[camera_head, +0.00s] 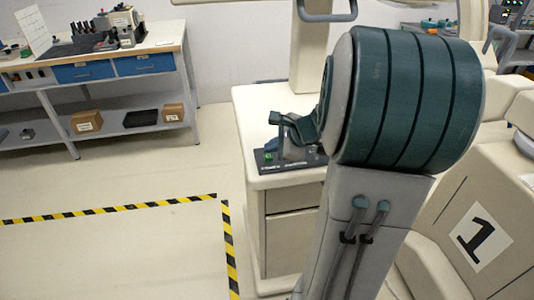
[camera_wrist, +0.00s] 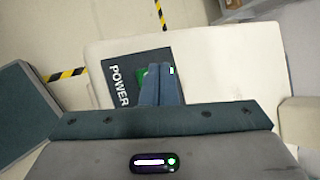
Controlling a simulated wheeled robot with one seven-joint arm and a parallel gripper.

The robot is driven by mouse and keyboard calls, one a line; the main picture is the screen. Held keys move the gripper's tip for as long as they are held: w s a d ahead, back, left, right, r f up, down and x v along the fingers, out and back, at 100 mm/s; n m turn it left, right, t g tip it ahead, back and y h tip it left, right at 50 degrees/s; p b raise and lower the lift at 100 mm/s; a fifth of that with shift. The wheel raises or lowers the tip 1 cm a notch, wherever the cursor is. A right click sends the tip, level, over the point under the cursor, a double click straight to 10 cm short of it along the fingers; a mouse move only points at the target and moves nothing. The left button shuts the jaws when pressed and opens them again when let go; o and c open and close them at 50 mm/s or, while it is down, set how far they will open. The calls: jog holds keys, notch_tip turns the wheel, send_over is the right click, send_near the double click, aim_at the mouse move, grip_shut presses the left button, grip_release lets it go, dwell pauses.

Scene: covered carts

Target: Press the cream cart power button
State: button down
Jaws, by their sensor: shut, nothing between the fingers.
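The cream cart (camera_head: 262,105) stands in the middle of the head view, with a dark power panel (camera_head: 268,168) on its top. In the wrist view the panel (camera_wrist: 119,73) reads "POWER". A green button (camera_wrist: 142,76) shows beside the lettering, partly hidden by my fingers. My gripper (camera_wrist: 161,70) is shut and empty, its tips over the panel just right of the visible green part. In the head view my gripper (camera_head: 287,140) is over the panel, partly hidden by my arm. I cannot tell whether the fingertips touch the button or the panel.
My large arm link covers much of the cart's right side in the head view. A workbench (camera_head: 150,58) with tools is at the back left. Yellow-black tape (camera_head: 120,209) marks open floor at left.

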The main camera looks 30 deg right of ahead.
aim_at(272, 158)
notch_tip(272, 158, up, 6)
jog(key=p, duration=0.4)
jog(key=shift+p, duration=0.35)
